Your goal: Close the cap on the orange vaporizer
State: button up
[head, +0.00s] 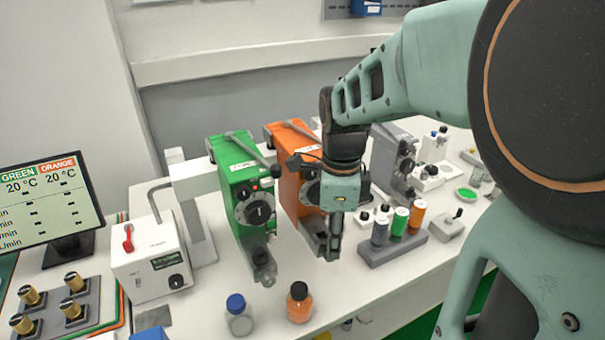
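The orange vaporizer (289,187) stands upright on the white worktop, just right of the green vaporizer (239,189). My arm hides part of its front and dial. My gripper (335,248) points down at the lower front of the orange vaporizer, close to its dark grey filler part (318,236). The fingers look like one narrow shape from this side, so their opening does not show. The cap cannot be made out clearly behind the fingers, nor can I tell whether they touch it.
A rack (377,253) with grey, green and orange canisters stands close right of my gripper. An orange bottle (299,304) and a blue-capped bottle (239,318) stand in front. A grey vaporizer (391,150) is behind right. A white box (150,261) and monitor (48,203) are left.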

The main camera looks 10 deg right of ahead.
grip_shut()
jog(key=shift+w+n, duration=0.1)
jog(key=shift+n, duration=0.2)
jog(key=n, duration=0.3)
jog(key=shift+w+d, duration=0.2)
jog(key=shift+w, duration=0.2)
jog(key=n, duration=0.2)
jog(key=w+n, duration=0.1)
jog(key=n, duration=0.2)
jog(key=shift+w+r, duration=0.1)
jog(key=n, duration=0.3)
jog(key=w+n, duration=0.1)
jog(key=n, duration=0.1)
jog(key=shift+w+a+p, duration=0.1)
jog(key=shift+a+p, duration=0.25)
jog(key=shift+p, duration=0.05)
jog(key=n, duration=0.3)
jog(key=a+n, duration=0.1)
jog(key=n, duration=0.1)
jog(key=shift+w, duration=0.4)
jog(key=shift+n, duration=0.3)
